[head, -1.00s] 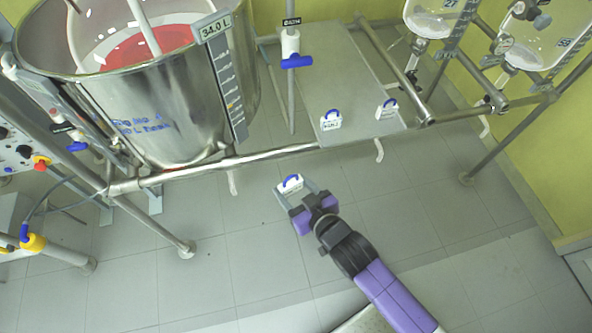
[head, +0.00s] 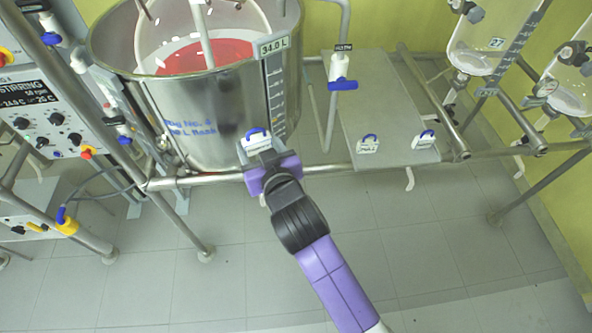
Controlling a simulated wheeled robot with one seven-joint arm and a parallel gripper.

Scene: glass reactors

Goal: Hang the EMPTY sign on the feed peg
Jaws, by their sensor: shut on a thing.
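My gripper (head: 262,160) is shut on a small white sign (head: 257,145) with a blue loop on top. It holds the sign upright in front of the lower wall of the steel tank, near the front rail. The lettering on this sign is too small to read. Two similar white signs with blue loops, a left one (head: 368,147) and a right one (head: 423,142), are at the front edge of the grey shelf (head: 385,100). I cannot make out which part is the feed peg.
The steel tank (head: 215,120) with red contents stands behind my gripper. A steel rail (head: 320,169) runs across the front. A white valve with a blue handle (head: 342,84) stands left of the shelf. Control boxes (head: 50,125) are at left. The floor in front is clear.

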